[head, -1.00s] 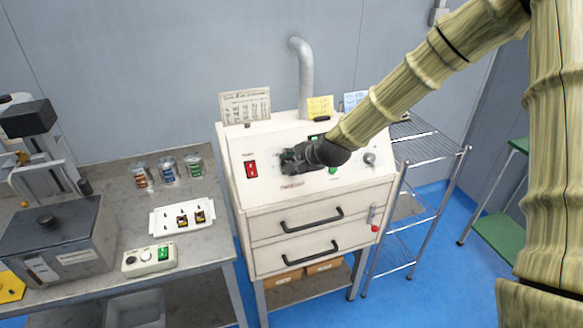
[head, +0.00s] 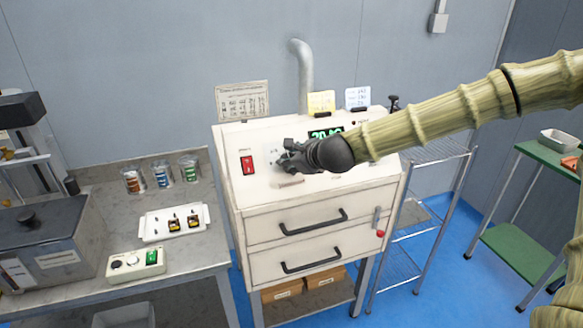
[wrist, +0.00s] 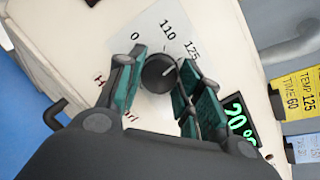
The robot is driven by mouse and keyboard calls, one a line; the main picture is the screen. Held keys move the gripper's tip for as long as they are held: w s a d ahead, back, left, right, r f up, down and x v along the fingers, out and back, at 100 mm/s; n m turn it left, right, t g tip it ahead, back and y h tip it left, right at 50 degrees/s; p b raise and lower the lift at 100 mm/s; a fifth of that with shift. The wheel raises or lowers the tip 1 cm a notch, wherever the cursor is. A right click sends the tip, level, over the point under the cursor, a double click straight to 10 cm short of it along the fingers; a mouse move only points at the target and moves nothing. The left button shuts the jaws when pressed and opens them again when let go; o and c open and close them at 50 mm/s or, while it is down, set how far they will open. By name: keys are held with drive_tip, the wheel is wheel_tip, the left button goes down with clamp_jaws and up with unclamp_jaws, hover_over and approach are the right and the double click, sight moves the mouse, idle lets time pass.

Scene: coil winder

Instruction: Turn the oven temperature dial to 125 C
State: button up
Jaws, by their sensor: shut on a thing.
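The temperature dial (wrist: 158,72) is a dark round knob on a white scale plate marked 0, 110 and 125. Its white pointer line is directed toward the upper right in the wrist view, roughly toward the 125 mark. My gripper (wrist: 160,82) has its fingers on both sides of the dial and is shut on it. In the head view my gripper (head: 287,158) is at the sloped front panel of the cream oven (head: 262,196) and hides the dial. The oven's green display (wrist: 238,122) shows "20" and further characters that are hard to read.
A red switch (head: 247,166) is left of my gripper on the panel. Yellow (head: 321,103) and white note cards stand on top; the yellow one reads TEMP 125, TIME 60. A workbench (head: 190,262) is at left, a wire rack (head: 432,215) at right.

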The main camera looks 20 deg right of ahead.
drive_tip(key=shift+m+b, duration=0.5)
drive_tip(key=shift+m, duration=0.1)
drive_tip(key=o, duration=1)
drive_tip(key=shift+v, duration=6.05)
drive_tip(key=shift+f, duration=0.2)
